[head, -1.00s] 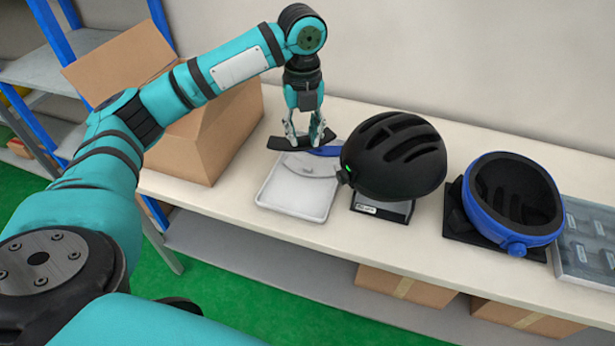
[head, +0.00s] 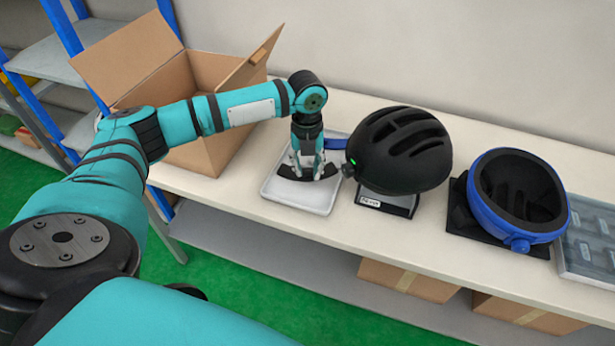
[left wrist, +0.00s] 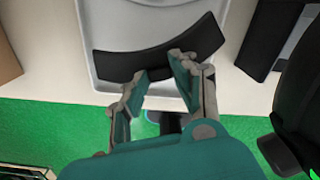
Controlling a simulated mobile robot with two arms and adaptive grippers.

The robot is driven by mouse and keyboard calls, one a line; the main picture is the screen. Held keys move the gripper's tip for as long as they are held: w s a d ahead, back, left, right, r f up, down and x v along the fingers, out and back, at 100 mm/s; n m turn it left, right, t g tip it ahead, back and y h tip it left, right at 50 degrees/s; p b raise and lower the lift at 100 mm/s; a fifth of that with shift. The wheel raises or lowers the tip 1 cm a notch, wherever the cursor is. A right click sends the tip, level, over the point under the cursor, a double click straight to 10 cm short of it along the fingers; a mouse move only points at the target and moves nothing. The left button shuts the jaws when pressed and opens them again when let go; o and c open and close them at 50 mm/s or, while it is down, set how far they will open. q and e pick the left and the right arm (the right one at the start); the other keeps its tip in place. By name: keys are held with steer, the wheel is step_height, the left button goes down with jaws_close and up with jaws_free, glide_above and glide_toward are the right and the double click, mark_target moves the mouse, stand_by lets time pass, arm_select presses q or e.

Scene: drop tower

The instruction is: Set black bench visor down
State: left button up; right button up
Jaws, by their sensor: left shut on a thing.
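The black bench visor (head: 292,174) is a dark curved strip over the white tray (head: 278,198). My left gripper (head: 307,173) is shut on it from above, fingers pointing down. In the left wrist view the black visor (left wrist: 160,55) lies across the tray's inside, with the left gripper's fingers (left wrist: 160,78) at its near edge. I cannot tell whether the visor touches the tray floor. A blue visor (head: 335,143) shows at the tray's back, partly behind the gripper. My right gripper is not in view.
A black helmet (head: 405,150) sits on a small stand (head: 385,203) close to the right of the tray. A blue helmet (head: 490,215) is farther right, beside a grey parts tray (head: 592,240). An open cardboard box (head: 205,150) stands to the left.

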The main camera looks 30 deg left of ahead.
mark_target(307, 171)
arm_select(q)
steer(key=shift+f, duration=2.1)
steer(key=shift+f, duration=0.15)
steer(key=o, duration=0.8)
step_height(307, 171, up, 12)
steer(key=shift+r+b, duration=0.2)
steer(key=shift+b, duration=0.2)
